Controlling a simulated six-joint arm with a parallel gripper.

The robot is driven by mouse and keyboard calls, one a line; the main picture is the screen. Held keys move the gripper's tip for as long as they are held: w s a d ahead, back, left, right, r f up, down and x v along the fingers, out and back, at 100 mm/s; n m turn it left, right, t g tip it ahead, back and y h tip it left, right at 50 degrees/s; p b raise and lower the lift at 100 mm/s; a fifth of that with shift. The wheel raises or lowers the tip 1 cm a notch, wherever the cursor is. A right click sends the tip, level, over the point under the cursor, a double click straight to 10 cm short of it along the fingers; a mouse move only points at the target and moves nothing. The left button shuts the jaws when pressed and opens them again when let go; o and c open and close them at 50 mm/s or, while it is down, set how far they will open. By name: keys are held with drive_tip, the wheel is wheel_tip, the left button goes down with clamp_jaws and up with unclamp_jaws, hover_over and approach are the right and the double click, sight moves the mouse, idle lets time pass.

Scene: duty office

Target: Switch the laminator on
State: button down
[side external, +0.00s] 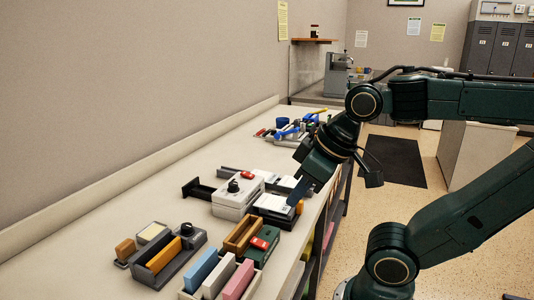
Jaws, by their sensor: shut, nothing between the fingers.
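A light grey box-shaped machine (238,196) with a black knob on top stands on the bench, with a black part sticking out to its left. A white-topped machine with a dark body (273,208) stands just to its right. I cannot tell for sure which of the two is the laminator, and no switch position can be read. My gripper (298,194) is shut and empty, pointing down at the right end of the white-topped machine. It hides part of that end, and I cannot tell whether it touches.
In front are a green box with a wooden tray and red item (259,244), a holder of coloured blocks (217,280) and a dark grey organiser (168,256). Blue and yellow items (292,128) lie farther back. The bench (75,262) is clear along the wall.

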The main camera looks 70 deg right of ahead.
drive_tip(key=shift+w, duration=0.1)
drive_tip(key=m+t+h, duration=0.4)
drive_tip(key=m+t, duration=0.1)
drive_tip(key=m, duration=0.9)
hover_over(247, 175)
drive_tip(key=s, duration=0.2)
wheel_tip(247, 175, down, 2)
drive_tip(key=shift+w+d+f, duration=0.1)
drive_tip(key=shift+w+f, duration=0.05)
drive_tip(key=shift+f, duration=0.05)
drive_tip(key=shift+f, duration=0.1)
drive_tip(key=shift+w+f, duration=0.25)
drive_tip(key=shift+f, duration=1.15)
drive_tip(key=shift+w+f, duration=0.25)
drive_tip(key=shift+f, duration=1.15)
drive_tip(key=shift+w+f, duration=0.25)
drive_tip(key=shift+f, duration=1.15)
drive_tip(key=shift+w+f, duration=0.15)
drive_tip(key=shift+f, duration=0.55)
